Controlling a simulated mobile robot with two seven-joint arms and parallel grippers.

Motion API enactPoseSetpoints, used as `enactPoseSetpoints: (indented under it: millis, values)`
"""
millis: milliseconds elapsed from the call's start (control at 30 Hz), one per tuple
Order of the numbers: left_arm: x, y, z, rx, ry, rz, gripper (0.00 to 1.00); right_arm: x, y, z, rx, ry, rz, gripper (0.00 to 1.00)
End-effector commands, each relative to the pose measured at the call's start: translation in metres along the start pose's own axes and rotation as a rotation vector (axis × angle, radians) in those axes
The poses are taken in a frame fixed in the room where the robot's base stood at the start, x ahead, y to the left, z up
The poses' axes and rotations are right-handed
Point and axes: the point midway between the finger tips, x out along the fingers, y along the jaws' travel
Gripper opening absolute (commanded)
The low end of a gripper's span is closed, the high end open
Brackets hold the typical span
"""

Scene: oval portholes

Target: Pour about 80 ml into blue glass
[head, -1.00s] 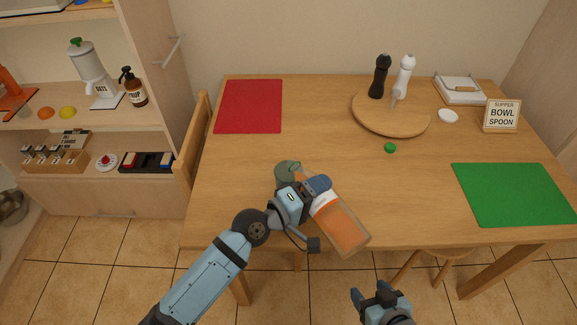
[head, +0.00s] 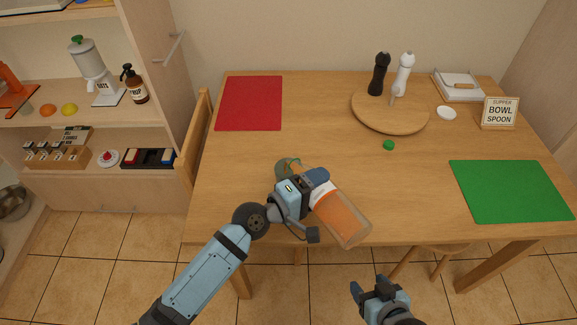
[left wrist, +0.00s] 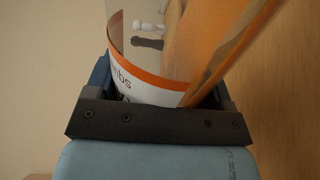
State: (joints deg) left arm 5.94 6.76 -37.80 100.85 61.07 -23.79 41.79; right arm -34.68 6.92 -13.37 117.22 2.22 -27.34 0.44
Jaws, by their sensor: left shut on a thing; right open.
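My left gripper (head: 312,190) is shut on a clear bottle (head: 342,218) with a white and orange label and orange liquid inside. The bottle is tilted over the table, with its wide end towards the lower right. In the left wrist view the bottle (left wrist: 150,62) sits between the fingers, the liquid slanting along its right side. A grey-green glass (head: 283,167) stands just beyond the gripper, partly hidden by it; its blue colour is not clear. I cannot tell the liquid level in the glass. My right gripper (head: 368,290) is open and empty, in front of the table.
A green cap (head: 389,145) lies mid-table (head: 240,180). A round wooden board (head: 388,117) holds a black mill (head: 379,75) and a white mill (head: 402,73). A red mat (head: 250,103) lies left, a green mat (head: 511,190) right. A sign (head: 499,113) stands at the right.

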Motion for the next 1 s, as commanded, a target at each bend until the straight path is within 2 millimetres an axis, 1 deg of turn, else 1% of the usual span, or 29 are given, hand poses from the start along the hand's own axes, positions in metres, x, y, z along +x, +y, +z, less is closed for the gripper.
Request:
enactPoseSetpoints:
  millis: [433, 1000]
  values:
    - [0.001, 0.002, 0.009, -0.012, -0.001, 0.001, 0.42, -0.003, 0.001, 0.0, -0.004, -0.001, 0.0, 0.61]
    - [0.002, 0.003, 0.012, -0.025, -0.002, 0.002, 0.42, -0.001, -0.001, -0.007, 0.004, 0.01, 0.0, 0.61]
